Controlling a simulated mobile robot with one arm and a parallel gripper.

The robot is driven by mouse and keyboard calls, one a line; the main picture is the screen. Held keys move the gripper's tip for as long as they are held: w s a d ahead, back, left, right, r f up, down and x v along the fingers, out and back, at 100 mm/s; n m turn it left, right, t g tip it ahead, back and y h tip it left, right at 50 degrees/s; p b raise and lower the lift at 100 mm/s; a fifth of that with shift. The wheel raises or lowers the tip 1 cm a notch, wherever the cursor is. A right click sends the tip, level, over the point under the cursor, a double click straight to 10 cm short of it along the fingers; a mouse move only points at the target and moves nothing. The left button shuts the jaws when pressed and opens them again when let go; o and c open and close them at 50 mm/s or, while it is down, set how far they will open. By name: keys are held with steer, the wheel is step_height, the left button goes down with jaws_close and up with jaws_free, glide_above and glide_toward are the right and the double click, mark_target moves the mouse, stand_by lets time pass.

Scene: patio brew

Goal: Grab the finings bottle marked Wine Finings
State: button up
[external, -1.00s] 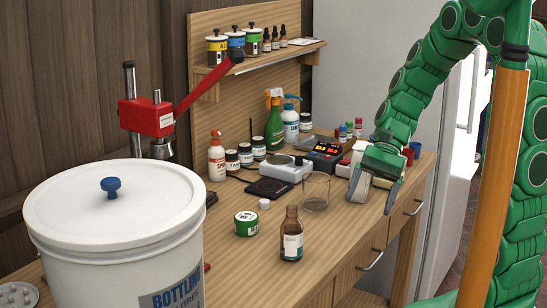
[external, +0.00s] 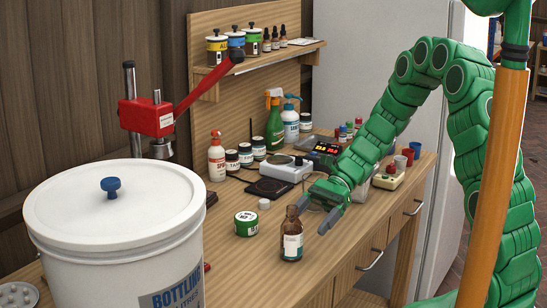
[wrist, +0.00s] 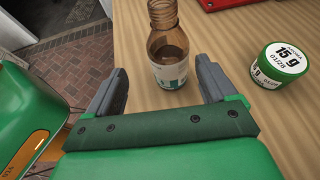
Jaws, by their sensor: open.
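A brown glass bottle (external: 292,236) with a white and teal label stands upright and uncapped near the bench's front edge; its label text is too small to read. My gripper (external: 314,214) is open and empty, just right of and behind the bottle in the external view. In the wrist view the bottle (wrist: 168,52) stands ahead of and between the two spread grey fingers (wrist: 162,76), apart from both. Small dropper bottles (external: 275,38) stand on the shelf, their labels unreadable.
A green-labelled tub (external: 246,224) and a white cap (external: 264,204) are left of the bottle. A white bucket (external: 118,215) fills the front left. Bare bench lies around the bottle.

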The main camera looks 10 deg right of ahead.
mark_target(285, 243)
steer(key=shift+w+a+f, duration=0.25)
steer(key=shift+a+f, duration=0.05)
steer(key=shift+f, duration=0.1)
steer(key=shift+a+f+m+y, duration=0.1)
steer(key=shift+a+m+y, duration=0.05)
steer(key=shift+m+y, duration=0.15)
steer(key=shift+x, duration=3.8)
steer(key=shift+w, duration=0.1)
steer(key=c, duration=1.2)
